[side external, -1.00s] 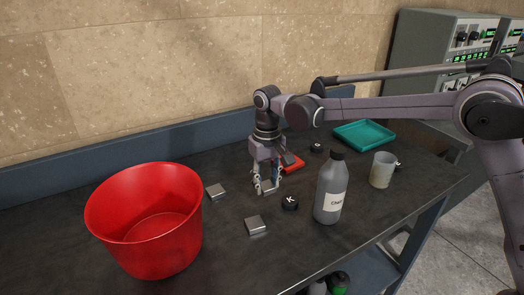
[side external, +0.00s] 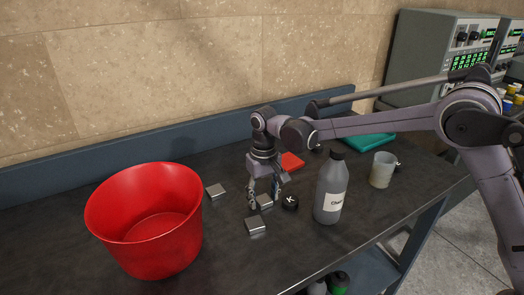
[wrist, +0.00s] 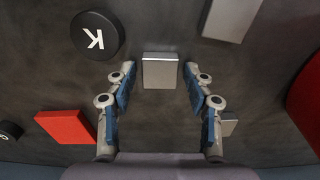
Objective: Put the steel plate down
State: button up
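A small square steel plate (side external: 265,201) lies on the dark bench top, between the fingers of my gripper (side external: 264,203). In the wrist view the plate (wrist: 160,70) sits flat between the two fingertips (wrist: 159,75), with a visible gap on each side. My gripper is open around it and low over the bench. A second steel plate (side external: 256,227) lies just nearer the side camera, and a third (side external: 216,191) lies to the left. In the wrist view one finger partly covers a plate (wrist: 229,124).
A black disc marked K (side external: 290,202) lies close to the right of my gripper. A red block (side external: 291,162) lies behind. A bottle (side external: 330,190), a cup (side external: 382,170) and a teal tray (side external: 370,145) stand right. A large red tub (side external: 147,225) stands left.

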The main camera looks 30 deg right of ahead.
aim_at(297, 190)
jog(key=shift+r, duration=0.15)
notch_tip(297, 190, up, 11)
jog(key=shift+r, duration=0.15)
jog(key=shift+o, duration=0.4)
jog(key=shift+r, duration=0.4)
jog(key=d+f+m+y, duration=0.1)
jog(key=f+m+y, duration=0.1)
jog(key=m, duration=0.1)
jog(key=d+f+m+g+y, duration=0.1)
jog(key=d+f+m+y, duration=0.1)
jog(key=f+m, duration=0.1)
jog(key=w+d+f+m+y, duration=0.1)
jog(key=f+m+y, duration=0.1)
jog(key=f+m, duration=0.1)
jog(key=shift+d+f+m+g+y, duration=0.2)
jog(key=shift+d+m+g+y, duration=0.05)
jog(key=shift+m+g+y, duration=0.05)
jog(key=d+m+y, duration=0.2)
jog(key=d+m+t+y, duration=0.1)
jog(key=d+m+y, duration=0.1)
jog(key=m, duration=0.1)
jog(key=d+f+m+y, duration=0.1)
jog(key=d+m+y, duration=0.1)
jog(key=shift+s+m, duration=0.3)
jog(key=shift+s, duration=0.05)
jog(key=shift+s+d+m+t+y, duration=0.15)
jog(key=shift+d+m+t+y, duration=0.15)
jog(key=shift+d+m+y, duration=0.1)
jog(key=shift+x, duration=5.4)
